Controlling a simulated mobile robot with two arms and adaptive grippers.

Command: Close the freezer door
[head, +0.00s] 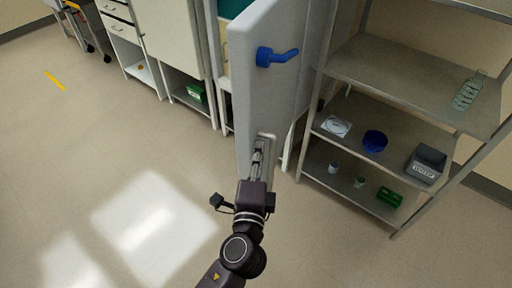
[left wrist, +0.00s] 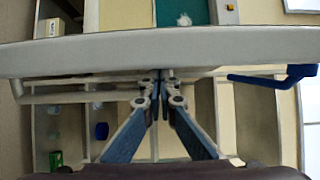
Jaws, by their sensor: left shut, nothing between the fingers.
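The freezer door (head: 265,95) is a pale grey slab that stands swung open, sticking out toward me. In the left wrist view the door's edge (left wrist: 90,54) crosses the picture as a wide band, with the blue handle (left wrist: 275,76) at the right. My left gripper (head: 259,146) is shut and empty, with its tips at the lower part of the door. The same tips (left wrist: 160,78) reach up to the band in the wrist view; I cannot tell whether they touch it. My right gripper is out of view.
A metal shelf rack (head: 385,70) stands close to the right of the door, holding a bottle (head: 468,92), a blue container (head: 375,141) and a grey bin (head: 427,163). White cabinets (head: 170,35) line the back left.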

